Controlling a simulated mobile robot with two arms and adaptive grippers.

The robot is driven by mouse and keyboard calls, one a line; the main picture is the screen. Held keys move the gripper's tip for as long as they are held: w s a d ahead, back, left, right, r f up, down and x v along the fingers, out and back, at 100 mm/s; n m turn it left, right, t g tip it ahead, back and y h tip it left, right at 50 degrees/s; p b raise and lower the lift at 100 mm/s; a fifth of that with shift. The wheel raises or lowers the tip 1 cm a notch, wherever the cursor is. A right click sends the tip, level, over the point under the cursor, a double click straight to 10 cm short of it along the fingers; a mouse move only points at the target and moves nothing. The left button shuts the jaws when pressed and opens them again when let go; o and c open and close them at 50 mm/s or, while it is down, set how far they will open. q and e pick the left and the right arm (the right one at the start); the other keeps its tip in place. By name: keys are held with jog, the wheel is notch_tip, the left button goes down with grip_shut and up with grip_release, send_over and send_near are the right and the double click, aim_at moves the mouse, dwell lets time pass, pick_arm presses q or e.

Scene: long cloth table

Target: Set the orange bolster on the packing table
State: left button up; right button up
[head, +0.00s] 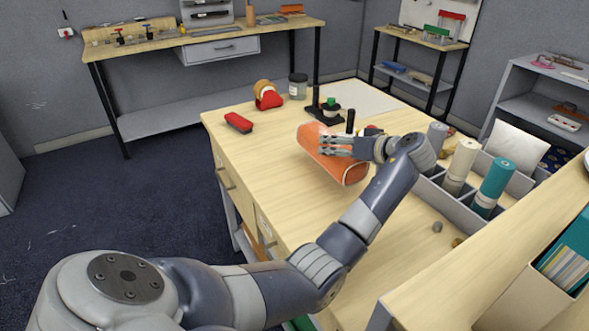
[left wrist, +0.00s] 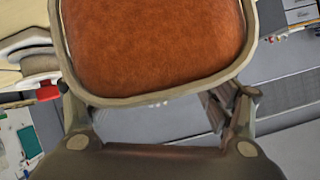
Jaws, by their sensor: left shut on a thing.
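The orange bolster (head: 328,166), a cylinder with pale piping round its end, is over the middle of the light wood packing table (head: 275,165) in the head view. My left gripper (head: 325,146) reaches it from the right and is shut on it. I cannot tell whether the bolster touches the tabletop. In the left wrist view the bolster (left wrist: 155,40) fills the top middle, with its pale rim close to the gripper. My right gripper is not in view.
A red stapler-like object (head: 238,122), a tape dispenser (head: 267,96), a jar (head: 298,86) and a black stand (head: 326,108) are at the table's far side. A grey divided bin (head: 451,207) with rolls stands at right. The table's left front is clear.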

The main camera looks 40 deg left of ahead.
pick_arm(q)
jog(key=s+d+p, duration=0.2)
jog(key=s+p, duration=0.1)
jog(key=s, duration=1.4)
jog(key=w+a+f+p, duration=0.1)
jog(key=w+a, duration=0.2)
jog(key=w+a+f, duration=0.1)
jog(key=w+a, duration=0.2)
jog(key=w, duration=0.1)
jog(key=w+a+f+p, duration=0.1)
jog(key=w+a, duration=0.3)
jog(key=shift+a+f+p, duration=0.1)
jog(key=shift+f+p, duration=0.2)
jog(key=shift+p, duration=0.05)
jog(key=shift+f, duration=0.3)
jog(key=shift+f, duration=0.15)
jog(key=o, duration=1.2)
jog(key=shift+h, duration=0.3)
